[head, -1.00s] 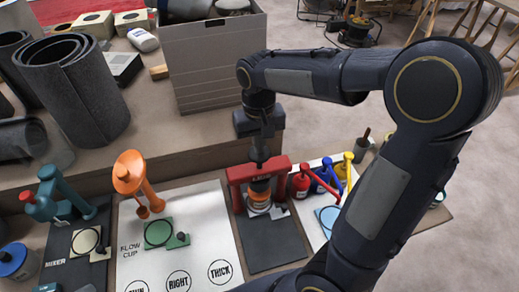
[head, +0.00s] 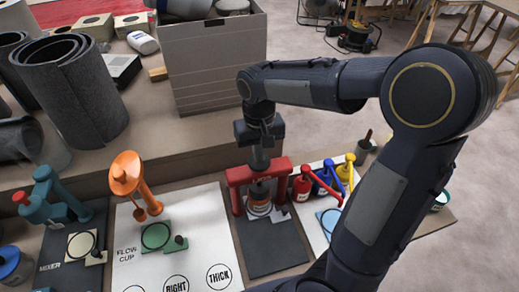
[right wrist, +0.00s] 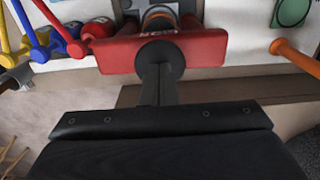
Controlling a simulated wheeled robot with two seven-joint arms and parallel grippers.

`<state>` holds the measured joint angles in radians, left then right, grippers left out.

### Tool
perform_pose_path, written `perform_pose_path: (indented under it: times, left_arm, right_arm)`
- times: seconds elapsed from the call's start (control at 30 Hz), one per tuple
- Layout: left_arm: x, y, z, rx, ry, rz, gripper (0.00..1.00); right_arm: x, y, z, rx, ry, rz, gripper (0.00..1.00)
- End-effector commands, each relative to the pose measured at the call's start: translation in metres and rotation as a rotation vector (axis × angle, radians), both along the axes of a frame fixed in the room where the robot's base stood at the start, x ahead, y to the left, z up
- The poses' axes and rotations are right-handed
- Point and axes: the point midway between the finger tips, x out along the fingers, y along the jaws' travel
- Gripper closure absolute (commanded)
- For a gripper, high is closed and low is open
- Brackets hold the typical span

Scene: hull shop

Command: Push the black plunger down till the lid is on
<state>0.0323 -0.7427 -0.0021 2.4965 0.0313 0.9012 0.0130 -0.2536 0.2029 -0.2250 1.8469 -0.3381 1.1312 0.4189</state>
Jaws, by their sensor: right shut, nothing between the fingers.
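The red press (head: 279,170) stands on a dark mat. Its black plunger shows as a round dark cap (right wrist: 174,55) at the red crossbar in the right wrist view. Below the crossbar in the head view, a dark plunger part (head: 260,187) reaches down over an orange-and-metal can (head: 259,208). Whether the lid is seated on the can is too small and covered to tell. My right gripper (head: 259,165) is shut and empty, pointing down onto the plunger top. In the right wrist view its fingertips (right wrist: 158,66) meet or nearly meet the cap. My left gripper is out of view.
Red (head: 302,187), blue (head: 325,178) and yellow (head: 346,170) handled items stand close right of the press. An orange stand (head: 127,174) and a teal mixer (head: 48,200) are to the left. A grey box (head: 213,62) stands behind. The dark mat's front (head: 270,255) is clear.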

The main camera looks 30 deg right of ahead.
Motion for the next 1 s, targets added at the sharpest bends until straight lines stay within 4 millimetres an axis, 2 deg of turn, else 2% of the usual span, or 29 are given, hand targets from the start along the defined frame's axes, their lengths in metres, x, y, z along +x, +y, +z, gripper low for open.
perform_pose_path:
  times: [1.0]
  left_arm:
    - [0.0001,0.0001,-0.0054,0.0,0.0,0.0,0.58]
  right_arm:
    - [-0.0005,-0.0001,-0.0096,-0.001,0.002,0.0,1.0]
